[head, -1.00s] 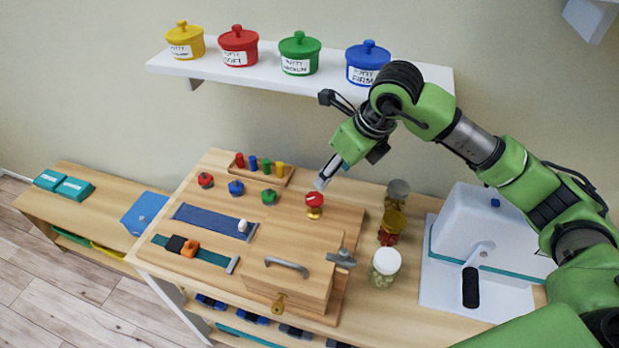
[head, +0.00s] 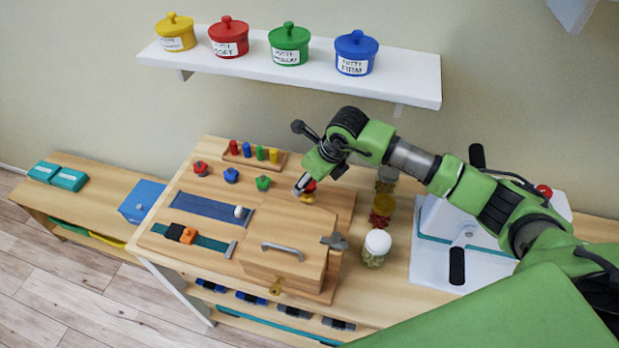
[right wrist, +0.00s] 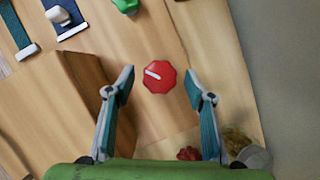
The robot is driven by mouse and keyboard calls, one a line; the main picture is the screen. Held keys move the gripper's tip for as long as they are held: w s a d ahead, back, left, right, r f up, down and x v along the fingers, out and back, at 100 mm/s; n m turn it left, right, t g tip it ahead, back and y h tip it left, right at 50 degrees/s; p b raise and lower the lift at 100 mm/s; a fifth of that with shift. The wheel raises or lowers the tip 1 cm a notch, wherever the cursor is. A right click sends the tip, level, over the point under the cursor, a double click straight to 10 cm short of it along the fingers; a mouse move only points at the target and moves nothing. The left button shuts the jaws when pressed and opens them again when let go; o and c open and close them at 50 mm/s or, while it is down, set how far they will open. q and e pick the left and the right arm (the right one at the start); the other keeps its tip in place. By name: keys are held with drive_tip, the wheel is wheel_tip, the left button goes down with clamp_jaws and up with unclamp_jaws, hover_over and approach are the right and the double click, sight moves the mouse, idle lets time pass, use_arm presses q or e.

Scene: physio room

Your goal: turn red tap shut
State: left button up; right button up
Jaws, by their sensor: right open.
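The red tap (right wrist: 158,78) has an eight-sided red knob with a white line on top. In the right wrist view it lies just beyond and between the fingertips of my right gripper (right wrist: 160,88), which is open with a finger on each side and apart from the knob. In the head view the red tap (head: 309,187) stands at the back right of the wooden board, over a brass base, partly hidden by my right gripper (head: 302,185). My left gripper is not in view.
The wooden box (head: 285,250) with a grey handle stands in front of the tap. A green knob (head: 263,183) is to its left. Jars, one a white-lidded jar (head: 376,247), stand to the right. A shelf (head: 300,73) with putty pots hangs behind.

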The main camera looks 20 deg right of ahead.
drive_tip(key=shift+w+f, duration=0.1)
drive_tip(key=shift+f, duration=0.05)
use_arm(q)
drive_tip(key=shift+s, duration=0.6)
use_arm(e)
drive_tip(key=c, duration=1.1)
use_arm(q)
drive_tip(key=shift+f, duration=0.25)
use_arm(e)
drive_tip(key=shift+m, duration=0.3)
